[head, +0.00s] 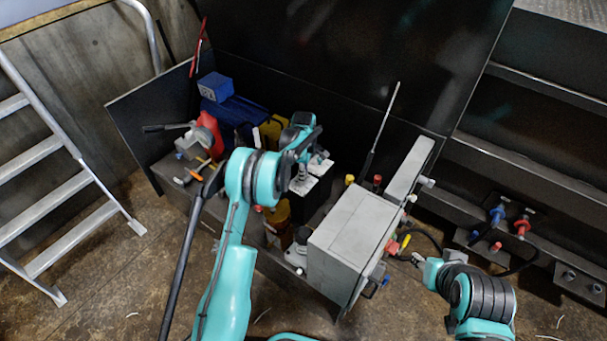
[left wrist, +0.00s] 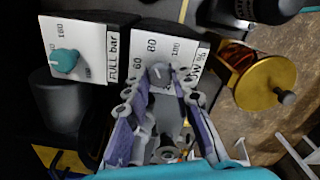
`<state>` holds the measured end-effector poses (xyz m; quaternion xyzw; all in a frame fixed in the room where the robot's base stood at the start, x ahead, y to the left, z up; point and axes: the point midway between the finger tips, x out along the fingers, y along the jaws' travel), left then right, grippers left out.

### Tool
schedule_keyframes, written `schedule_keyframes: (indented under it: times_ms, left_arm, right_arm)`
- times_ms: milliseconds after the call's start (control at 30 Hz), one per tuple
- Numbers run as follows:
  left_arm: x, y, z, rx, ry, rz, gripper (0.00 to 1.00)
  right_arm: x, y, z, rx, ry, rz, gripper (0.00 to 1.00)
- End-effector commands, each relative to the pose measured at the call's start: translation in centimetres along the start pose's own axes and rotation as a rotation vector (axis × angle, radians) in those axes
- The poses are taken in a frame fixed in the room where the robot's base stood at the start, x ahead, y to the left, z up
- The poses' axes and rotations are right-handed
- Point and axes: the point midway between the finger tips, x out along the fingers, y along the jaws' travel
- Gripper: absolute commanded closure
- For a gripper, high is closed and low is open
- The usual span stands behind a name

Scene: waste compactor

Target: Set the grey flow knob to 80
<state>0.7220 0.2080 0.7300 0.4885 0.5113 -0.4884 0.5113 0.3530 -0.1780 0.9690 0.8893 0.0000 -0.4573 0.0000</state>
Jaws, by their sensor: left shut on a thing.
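The grey flow knob (left wrist: 160,74) sits on a white panel (left wrist: 143,32) marked "FLOW %" in the left wrist view. The numbers 60, 80 and what looks like 100 show around it; I cannot make out where the knob points. My left gripper (left wrist: 160,86) is shut on the knob, with a finger on each side. In the head view my left gripper (head: 301,180) reaches down to the white panels, and the knob is hidden there. My right gripper (head: 417,259) is low at the right, beside the grey box; its jaws are too small to read.
A teal knob (left wrist: 65,60) on a "FULL bar" panel (left wrist: 92,40) is close beside the flow panel. A grey box (head: 345,235) and a dark upright rod (head: 382,130) stand right of my left gripper.

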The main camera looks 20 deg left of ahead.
Motion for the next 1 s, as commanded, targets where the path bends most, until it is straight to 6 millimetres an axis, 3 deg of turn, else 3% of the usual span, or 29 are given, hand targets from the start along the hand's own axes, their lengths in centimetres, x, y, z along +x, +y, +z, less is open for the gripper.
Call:
schedule_keyframes:
  times_ms: [267,300,367,733,867,1000]
  left_arm:
    - [0.0,0.0,0.0,0.0,0.0,0.0,1.0]
    - [0.0,0.0,0.0,0.0,0.0,0.0,0.69]
    - [0.0,0.0,0.0,0.0,0.0,0.0,0.56]
    - [-0.5,0.0,0.0,0.001,0.0,0.0,0.56]
    - [-2.3,0.0,0.0,0.001,0.0,0.0,0.56]
    - [-5.4,0.0,0.0,0.001,0.0,0.0,0.56]
  right_arm:
    - [0.0,0.0,0.0,0.0,0.0,0.0,0.6]
    - [0.0,0.0,0.0,0.0,0.0,0.0,0.6]
    - [0.0,0.0,0.0,0.0,0.0,0.0,0.6]
    - [0.0,0.0,0.0,0.0,0.0,0.0,0.6]
    - [0.0,0.0,0.0,0.0,0.0,0.0,0.6]
    - [0.0,0.0,0.0,0.0,0.0,0.0,0.6]
